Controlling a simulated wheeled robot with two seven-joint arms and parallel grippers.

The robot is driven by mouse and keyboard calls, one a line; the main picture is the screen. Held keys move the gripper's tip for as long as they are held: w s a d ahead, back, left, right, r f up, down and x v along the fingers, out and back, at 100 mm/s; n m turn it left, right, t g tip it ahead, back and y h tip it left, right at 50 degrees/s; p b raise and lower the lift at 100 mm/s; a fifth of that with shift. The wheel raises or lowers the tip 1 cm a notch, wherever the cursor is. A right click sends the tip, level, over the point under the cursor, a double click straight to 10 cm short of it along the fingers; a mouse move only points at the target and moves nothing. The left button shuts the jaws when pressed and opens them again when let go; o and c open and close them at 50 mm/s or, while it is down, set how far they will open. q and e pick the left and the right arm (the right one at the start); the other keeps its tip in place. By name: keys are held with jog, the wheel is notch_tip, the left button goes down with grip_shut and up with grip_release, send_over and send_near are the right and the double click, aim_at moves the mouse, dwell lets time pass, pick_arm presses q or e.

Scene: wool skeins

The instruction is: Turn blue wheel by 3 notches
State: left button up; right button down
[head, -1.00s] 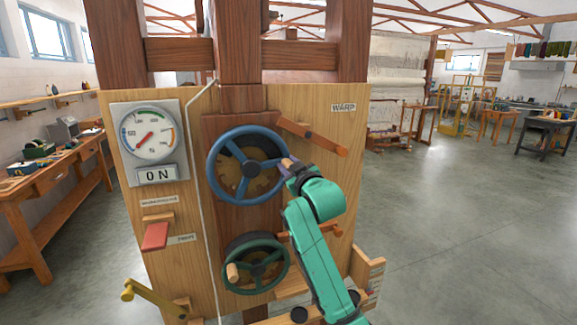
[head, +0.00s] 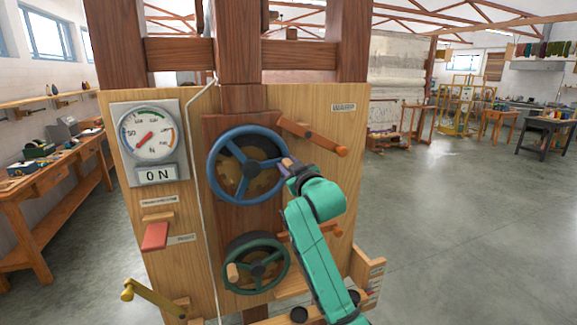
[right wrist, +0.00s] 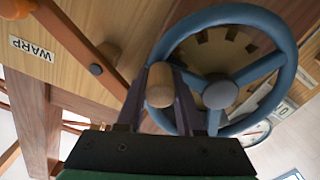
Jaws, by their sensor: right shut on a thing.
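The blue wheel (head: 213,172) is mounted on the wooden panel, with a notched brown disc behind its spokes. It also shows in the right wrist view (right wrist: 285,42), upside down and close. My right gripper (head: 287,164) is at the right side of the blue wheel's rim. In the right wrist view its two fingers stand on either side of the wheel's wooden handle knob (right wrist: 159,86), and it is shut on that knob. My left gripper is not in view.
Below is a dark green wheel (head: 228,279) with its own knob. An orange lever (head: 314,137) sits just above right of the blue wheel. Open floor lies right.

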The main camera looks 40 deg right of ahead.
aim_at(280, 149)
jog(key=r+n+p, duration=0.4)
jog(key=shift+w+a, duration=0.1)
jog(key=shift+a, duration=0.4)
jog(key=c, duration=0.5)
grip_release()
jog(key=shift+w+f, duration=0.1)
jog(key=shift+c, duration=0.2)
jog(key=shift+a+f, duration=0.1)
